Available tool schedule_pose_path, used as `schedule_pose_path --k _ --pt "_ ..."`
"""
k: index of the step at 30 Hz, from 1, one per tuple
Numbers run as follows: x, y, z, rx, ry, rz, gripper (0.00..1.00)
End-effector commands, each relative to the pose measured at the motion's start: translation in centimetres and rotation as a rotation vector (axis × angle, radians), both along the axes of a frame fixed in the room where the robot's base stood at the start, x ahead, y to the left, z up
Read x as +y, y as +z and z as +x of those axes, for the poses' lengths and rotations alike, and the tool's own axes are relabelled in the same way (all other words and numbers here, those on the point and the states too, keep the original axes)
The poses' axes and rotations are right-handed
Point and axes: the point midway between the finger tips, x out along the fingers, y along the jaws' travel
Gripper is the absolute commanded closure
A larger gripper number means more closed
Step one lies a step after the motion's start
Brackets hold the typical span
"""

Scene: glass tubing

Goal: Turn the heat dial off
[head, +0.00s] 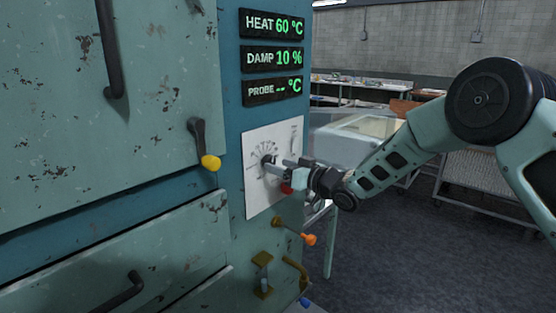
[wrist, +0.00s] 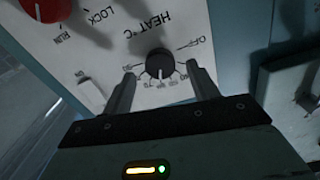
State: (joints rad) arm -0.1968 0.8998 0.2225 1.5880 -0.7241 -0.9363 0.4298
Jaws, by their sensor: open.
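The heat dial (wrist: 160,64) is a black round knob on a white panel marked HEAT °C, with numbers and OFF around it. In the wrist view its face shows between my two open fingers (wrist: 160,88), which lie to either side of it, apart from it as far as I can tell. In the head view my gripper (head: 276,167) is at the white panel (head: 262,198), and the dial (head: 267,160) is partly covered by the fingers. The heat display (head: 274,24) reads 60 °C.
A yellow-tipped lever (head: 208,160) is left of the panel; an orange-tipped handle (head: 308,239) is below.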

Motion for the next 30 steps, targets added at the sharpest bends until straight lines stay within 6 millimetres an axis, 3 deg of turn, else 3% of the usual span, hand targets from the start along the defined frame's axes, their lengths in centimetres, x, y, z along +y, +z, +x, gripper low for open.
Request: schedule_pose_path --k 5,14,19,20,30 --pt "1.08 0.06 0.84 0.001 0.000 0.001 0.41" --pt "1.25 -0.06 0.97 0.001 -0.001 0.000 0.41" --pt "1.24 -0.05 0.97 0.001 -0.001 0.000 0.82" --pt "1.23 -0.04 0.96 0.001 -0.001 0.000 0.86" --pt "1.24 -0.26 0.96 -0.029 0.000 -0.021 0.85"
